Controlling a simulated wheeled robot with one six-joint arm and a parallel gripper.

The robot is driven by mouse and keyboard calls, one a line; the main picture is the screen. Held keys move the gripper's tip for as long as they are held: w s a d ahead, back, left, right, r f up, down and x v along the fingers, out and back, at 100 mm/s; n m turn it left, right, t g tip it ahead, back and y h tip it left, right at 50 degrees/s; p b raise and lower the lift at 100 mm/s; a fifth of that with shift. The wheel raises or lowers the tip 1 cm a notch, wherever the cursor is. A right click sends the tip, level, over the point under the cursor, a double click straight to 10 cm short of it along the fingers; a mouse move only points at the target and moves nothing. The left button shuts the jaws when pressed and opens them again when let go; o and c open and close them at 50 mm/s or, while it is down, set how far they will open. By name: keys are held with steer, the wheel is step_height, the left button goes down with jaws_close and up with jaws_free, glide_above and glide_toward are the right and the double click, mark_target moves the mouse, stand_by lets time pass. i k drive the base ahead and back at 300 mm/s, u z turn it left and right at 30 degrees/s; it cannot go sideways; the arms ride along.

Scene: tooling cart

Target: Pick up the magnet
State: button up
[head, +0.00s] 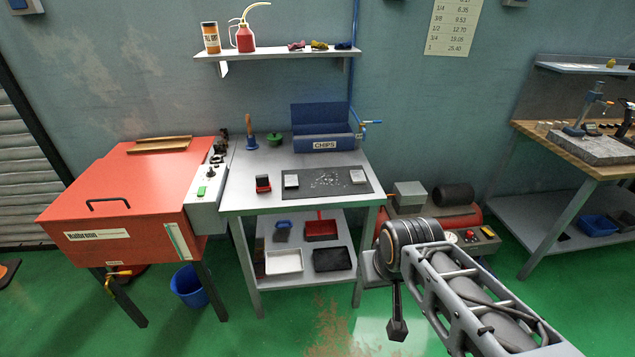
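I cannot tell for certain which item is the magnet. A small red and black block (263,184) stands at the left front of the grey table (232,196). A grey block (291,180) and another grey block (358,176) sit on a dark mat (334,191) with bright chips between them. A green knobbed item (274,138) and a blue item with a wooden handle (250,132) stand at the back left. My gripper (397,329) hangs down in front of the table's right side, apart from these items. Its fingers are too small and dark to read.
A blue CHIPS bin (322,143) stands at the table's back. The lower shelf holds a white tray (284,261), a black tray (332,259) and a red bin (321,229). A red parts washer (128,190) adjoins left; a red compressor (430,218) is right.

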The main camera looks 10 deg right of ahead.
mark_target(263, 185)
steer(key=u, duration=0.45)
steer(key=k, duration=0.55)
steer(key=u, duration=1.2)
steer(key=i, duration=1.7)
steer(key=z, duration=1.1)
steer(key=i, duration=0.8)
steer(key=z, duration=0.75)
